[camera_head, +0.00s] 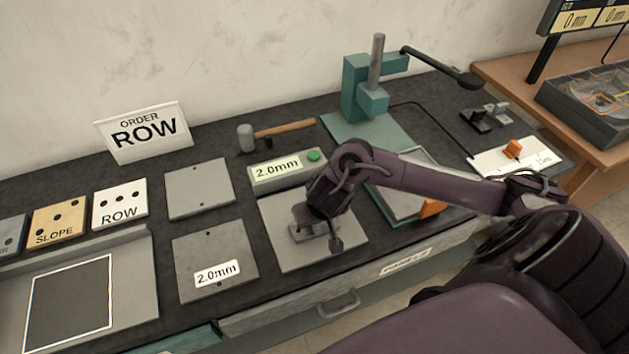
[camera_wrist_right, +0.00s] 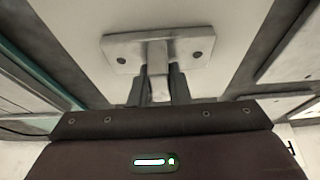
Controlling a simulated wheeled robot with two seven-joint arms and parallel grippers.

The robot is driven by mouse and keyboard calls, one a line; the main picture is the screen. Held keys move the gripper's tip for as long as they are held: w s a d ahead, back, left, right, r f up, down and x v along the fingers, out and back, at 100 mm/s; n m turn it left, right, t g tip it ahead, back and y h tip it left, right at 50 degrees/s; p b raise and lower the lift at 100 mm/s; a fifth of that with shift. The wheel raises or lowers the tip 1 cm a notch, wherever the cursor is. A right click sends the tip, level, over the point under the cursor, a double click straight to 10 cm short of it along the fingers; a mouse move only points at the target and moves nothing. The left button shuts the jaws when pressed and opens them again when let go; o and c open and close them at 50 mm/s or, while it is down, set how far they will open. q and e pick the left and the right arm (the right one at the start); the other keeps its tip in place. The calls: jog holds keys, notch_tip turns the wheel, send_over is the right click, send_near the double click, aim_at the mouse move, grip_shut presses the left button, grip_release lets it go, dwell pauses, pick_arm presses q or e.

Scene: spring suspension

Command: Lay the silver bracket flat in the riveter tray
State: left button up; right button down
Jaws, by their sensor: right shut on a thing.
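My right gripper (camera_head: 318,218) is shut on the silver bracket (camera_head: 302,233), low over a grey square plate (camera_head: 285,258) in the head view. In the right wrist view the bracket (camera_wrist_right: 125,52) shows a flat flange with two holes and an upright web, which the fingers (camera_wrist_right: 160,88) grip from both sides. I cannot tell whether the flange touches the plate. A teal riveter press (camera_head: 362,88) stands at the back. A light tray with teal edges (camera_head: 405,217), which appears to be the riveter tray, lies right of the plate, partly hidden by my right arm. My left gripper is not in view.
A grey box labelled 2.0mm (camera_head: 283,170) and a hammer (camera_head: 284,128) lie behind the plate. A plate labelled 2.0mm (camera_head: 208,255) lies to its left. An orange block (camera_head: 432,208) sits at the tray's front right. Small dark and silver parts (camera_head: 478,120) lie far right.

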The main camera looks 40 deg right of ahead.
jog(key=shift+f, duration=0.1)
jog(key=c, duration=1.4)
grip_release()
jog(key=shift+o, duration=0.2)
